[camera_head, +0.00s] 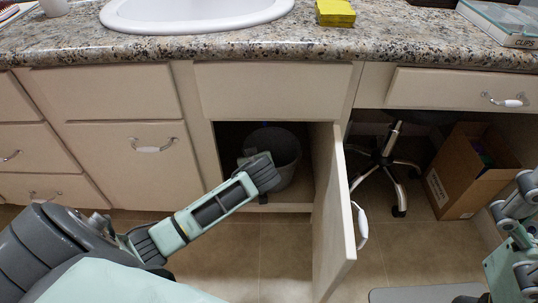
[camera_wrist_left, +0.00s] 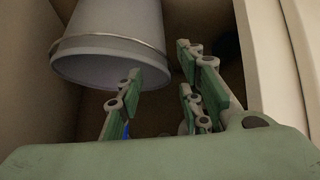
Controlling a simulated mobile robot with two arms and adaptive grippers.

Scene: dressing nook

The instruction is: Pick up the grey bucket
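The grey bucket (camera_head: 273,145) stands inside the open cabinet under the sink. My left gripper (camera_head: 256,164) is at the cabinet opening, in front of the bucket and covering part of it. In the left wrist view, the bucket (camera_wrist_left: 112,30) is at the upper left, with a light band near its wide end. There the left gripper's fingers (camera_wrist_left: 163,72) are spread with nothing held between them. One finger overlaps the bucket's edge; I cannot tell whether they touch. Part of my right arm (camera_head: 520,245) shows at the right edge, but its fingers are not clear.
The open cabinet door (camera_head: 333,210) juts out just right of the left gripper. A wheeled stool (camera_head: 388,160) and a cardboard box (camera_head: 470,170) stand further right under the counter (camera_head: 400,45). The counter holds a sink (camera_head: 195,15) and a yellow block (camera_head: 335,12).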

